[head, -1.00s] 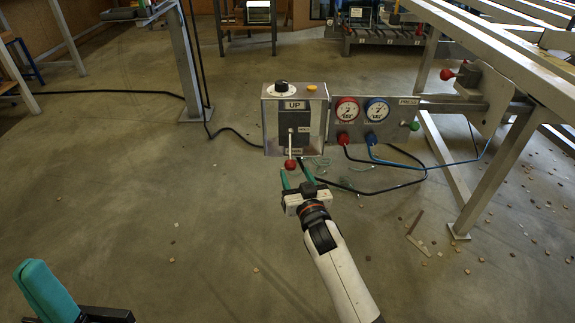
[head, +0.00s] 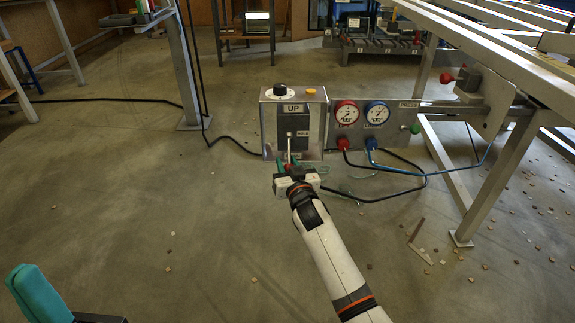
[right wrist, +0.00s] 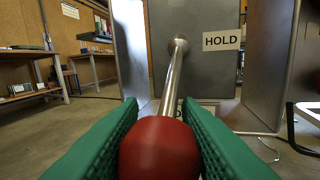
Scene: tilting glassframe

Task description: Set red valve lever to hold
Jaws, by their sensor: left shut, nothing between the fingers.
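The valve lever is a metal rod (right wrist: 173,75) with a red ball knob (right wrist: 160,148), on a dark plate (head: 292,128) of the control box. In the head view the rod points down from its pivot. A HOLD label (right wrist: 221,40) sits right of the pivot. My right gripper (head: 287,166) is at the lever's lower end. Its green fingers lie on both sides of the ball in the right wrist view; whether they press on it I cannot tell. My left gripper (head: 38,295) is at the lower left, shut and empty, away from the box, partly out of frame.
A panel with a red gauge (head: 346,113) and a blue gauge (head: 376,113) adjoins the box on the right. Hoses (head: 400,177) run below it. A metal frame (head: 497,170) stands at the right. The floor left of the box is mostly clear.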

